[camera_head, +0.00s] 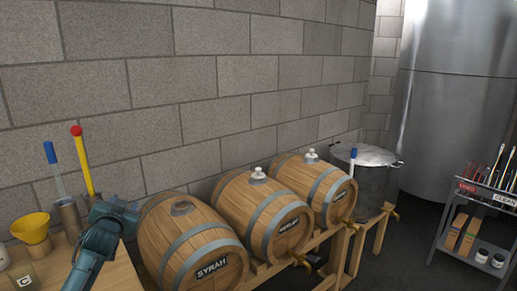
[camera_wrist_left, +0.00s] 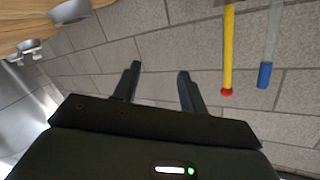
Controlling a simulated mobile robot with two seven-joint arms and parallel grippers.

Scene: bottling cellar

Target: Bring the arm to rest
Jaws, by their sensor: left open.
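My left arm (camera_head: 92,252) comes in from the lower left in the head view, over the wooden bench. Its gripper (camera_head: 130,214) is beside the left end of the barrel marked SYRAH (camera_head: 200,250), apart from the wall. In the left wrist view the two dark fingers (camera_wrist_left: 159,70) are spread, with only block wall between them and nothing held. My right gripper is in neither view.
A yellow funnel (camera_head: 33,230), a yellow rod with a red end (camera_head: 82,160) and a blue-ended tube (camera_head: 53,165) are near the arm. Two stoppered barrels (camera_head: 262,212) (camera_head: 315,188) stand right of it. A steel pot (camera_head: 365,175) and a cart (camera_head: 482,215) are farther right.

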